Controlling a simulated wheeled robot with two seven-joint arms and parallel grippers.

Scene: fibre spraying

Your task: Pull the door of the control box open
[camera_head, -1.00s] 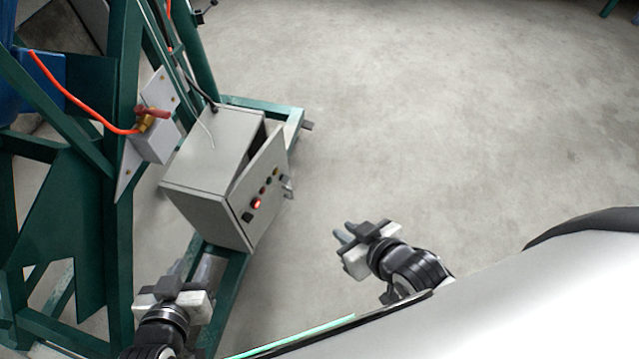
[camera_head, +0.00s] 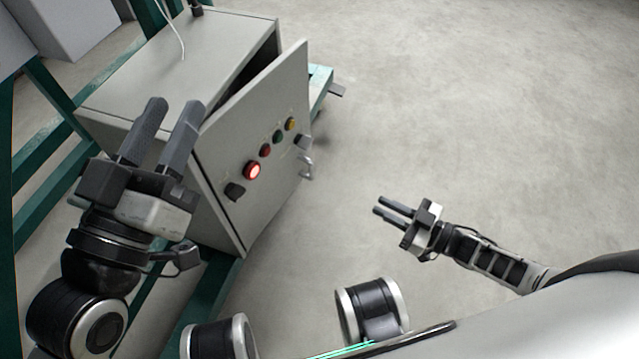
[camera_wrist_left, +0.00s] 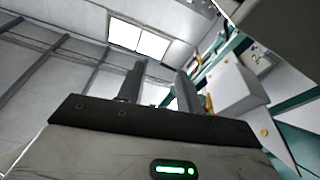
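The grey control box (camera_head: 165,75) stands at the left in the head view. Its door (camera_head: 262,135) is ajar, with a dark gap along the top edge. The door carries a lit red button, several other coloured buttons, a dark knob and a small metal handle (camera_head: 307,166) near its right edge. My left gripper (camera_head: 160,130) is open and empty; it appears in front of the box's left part and hides some of it. My right gripper (camera_head: 378,205) is open and empty, to the right of the door and apart from it.
A green steel frame (camera_head: 50,95) runs behind and below the box, and a beam end (camera_head: 320,85) sticks out beyond the door. The concrete floor (camera_head: 450,110) to the right is clear. The left wrist view shows ceiling lights (camera_wrist_left: 140,38) and green framework at the right.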

